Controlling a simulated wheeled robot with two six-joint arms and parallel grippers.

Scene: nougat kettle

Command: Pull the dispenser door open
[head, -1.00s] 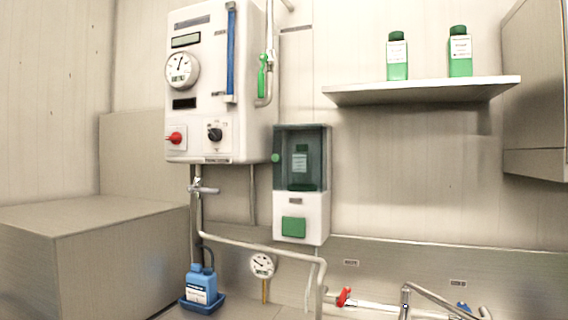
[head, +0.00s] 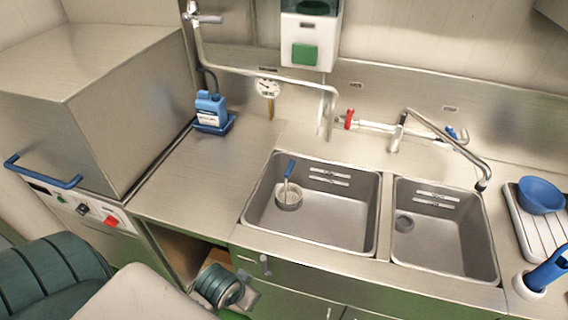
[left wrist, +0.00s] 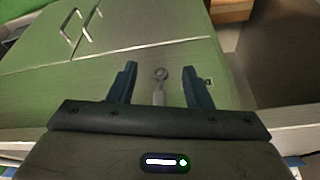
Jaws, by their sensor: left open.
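The dispenser (head: 318,30) is cut off by the top edge of the head view. Its white lower body and green push pad (head: 305,54) show. Only the dark lower edge of its smoked door (head: 312,7) is visible, with the rest out of frame. My left gripper (left wrist: 160,86) is open in the left wrist view, its dark fingers on either side of a grey knob (left wrist: 160,74) on a green cabinet front. I cannot tell whether the fingers touch it. That gripper is low and far from the dispenser. My right gripper is not in view.
A double sink (head: 385,225) sits below the dispenser, with a tap (head: 400,130) and red-handled valve (head: 349,119). A steel box (head: 100,90) fills the left. A pipe (head: 265,73) runs along the wall.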

